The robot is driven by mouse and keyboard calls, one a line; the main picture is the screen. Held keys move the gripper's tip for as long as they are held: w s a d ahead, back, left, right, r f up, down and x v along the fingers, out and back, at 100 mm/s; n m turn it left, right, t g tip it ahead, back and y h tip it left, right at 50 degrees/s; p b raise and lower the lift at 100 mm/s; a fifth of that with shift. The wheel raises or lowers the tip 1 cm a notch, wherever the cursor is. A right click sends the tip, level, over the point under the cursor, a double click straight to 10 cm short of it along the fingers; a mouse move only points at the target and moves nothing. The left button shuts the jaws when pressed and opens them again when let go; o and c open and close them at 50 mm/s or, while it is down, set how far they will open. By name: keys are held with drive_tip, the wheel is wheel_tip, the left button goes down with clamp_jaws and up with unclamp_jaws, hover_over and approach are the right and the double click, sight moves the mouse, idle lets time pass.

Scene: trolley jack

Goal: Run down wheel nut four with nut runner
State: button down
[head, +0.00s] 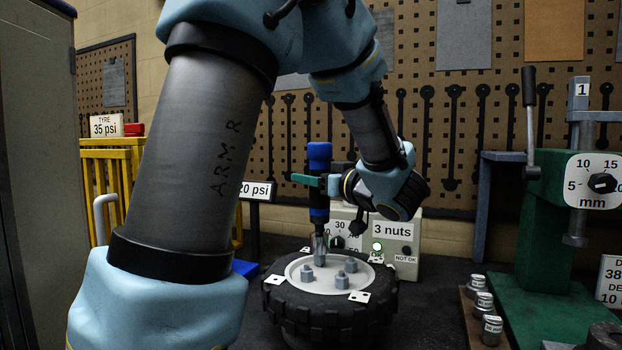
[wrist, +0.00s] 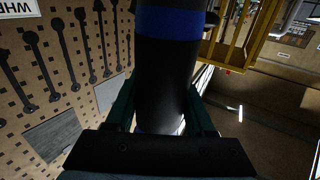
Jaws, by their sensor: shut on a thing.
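The nut runner (head: 319,156), blue on top with a black body and a metal lower end, stands upright over the far part of the wheel hub. My gripper (head: 319,183) is shut on its body, with a green finger on either side. In the wrist view the dark body of the nut runner (wrist: 168,75) with its blue band fills the space between the fingers. The wheel (head: 330,318) lies flat with its black tyre and pale hub. Several grey nuts stand on it, among them a front one (head: 341,280). I cannot tell whether the socket covers a nut; its tip hides that spot.
A green press (head: 535,230) and several small labelled cylinders (head: 483,302) stand at right. A yellow rack (head: 108,165) stands at left. A pegboard closes the back.

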sight(311, 162)
drive_tip(key=shift+f+b, duration=0.55)
drive_tip(key=shift+f, duration=0.9)
idle(2.4)
drive_tip(key=shift+r+p, duration=2.9)
drive_tip(key=shift+r, duration=0.25)
drive_tip(key=shift+f, duration=0.1)
